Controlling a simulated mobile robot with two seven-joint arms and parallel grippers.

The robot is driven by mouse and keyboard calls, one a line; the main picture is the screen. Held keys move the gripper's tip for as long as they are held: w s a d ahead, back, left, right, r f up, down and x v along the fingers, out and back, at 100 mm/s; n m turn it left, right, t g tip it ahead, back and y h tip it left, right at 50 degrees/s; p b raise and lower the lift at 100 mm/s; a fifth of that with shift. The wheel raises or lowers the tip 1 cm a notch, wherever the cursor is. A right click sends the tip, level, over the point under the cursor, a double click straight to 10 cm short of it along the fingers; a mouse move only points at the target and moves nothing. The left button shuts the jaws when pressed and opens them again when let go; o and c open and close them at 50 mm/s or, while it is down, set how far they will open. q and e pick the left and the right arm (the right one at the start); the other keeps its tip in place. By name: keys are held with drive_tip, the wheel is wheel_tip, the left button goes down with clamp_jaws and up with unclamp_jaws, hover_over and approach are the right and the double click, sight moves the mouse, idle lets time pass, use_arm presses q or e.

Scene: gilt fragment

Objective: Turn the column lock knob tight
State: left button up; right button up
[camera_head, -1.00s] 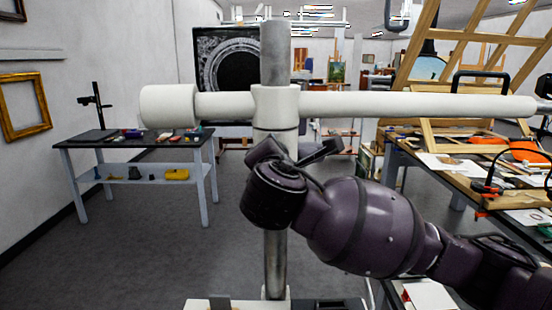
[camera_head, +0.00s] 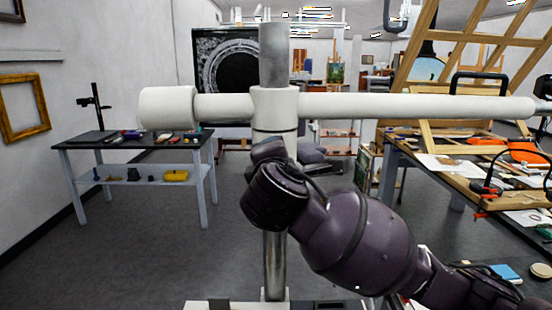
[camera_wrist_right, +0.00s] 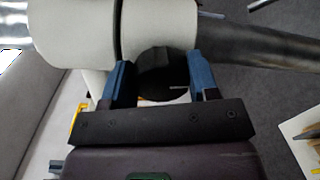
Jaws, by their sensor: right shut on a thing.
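The dark round lock knob (camera_wrist_right: 163,75) shows in the right wrist view, beside the white collar (camera_wrist_right: 75,30) on the metal column. The two blue fingers of my right gripper (camera_wrist_right: 160,82) stand one on each side of the knob and are shut on it. In the head view the column (camera_head: 274,255) stands upright, with the white collar (camera_head: 275,110) carrying a long white horizontal arm (camera_head: 410,106). My purple right arm reaches the column just below the collar; its wrist hides the knob there. My left gripper is not in view.
A grey side table (camera_head: 130,143) with small items stands at the left. A workbench (camera_head: 450,190) with wooden frames, papers and a lamp stands at the right. The floor between is open. The column rises from a white base (camera_head: 235,304).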

drive_tip(key=o, duration=0.9)
drive_tip(key=shift+s, duration=0.1)
drive_tip(key=s, duration=0.7)
drive_tip(key=s+b, duration=0.1)
drive_tip(key=s, duration=0.2)
drive_tip(key=shift+s+a+r, duration=0.1)
drive_tip(key=shift+s+r, duration=0.15)
drive_tip(key=shift+s, duration=0.1)
